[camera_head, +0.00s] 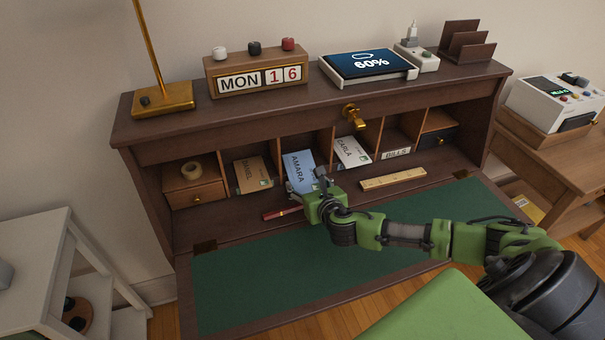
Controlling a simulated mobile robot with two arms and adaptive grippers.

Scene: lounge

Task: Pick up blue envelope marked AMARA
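The blue envelope marked AMARA (298,166) stands leaning in a middle compartment of the dark wooden desk's pigeonholes. Its lower part is partly hidden by my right gripper. My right gripper (306,187) is right in front of the envelope's lower edge, with its fingers pointing toward the compartment. The fingers are small and overlap the envelope, so I cannot tell whether they are open or touching it. My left gripper is not in view.
A brown envelope (251,174) stands in the compartment to the left, and a white CARLA envelope (351,152) to the right. A dark red pen (282,213) and a wooden ruler (392,179) lie on the ledge. The green writing surface (240,285) is clear.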

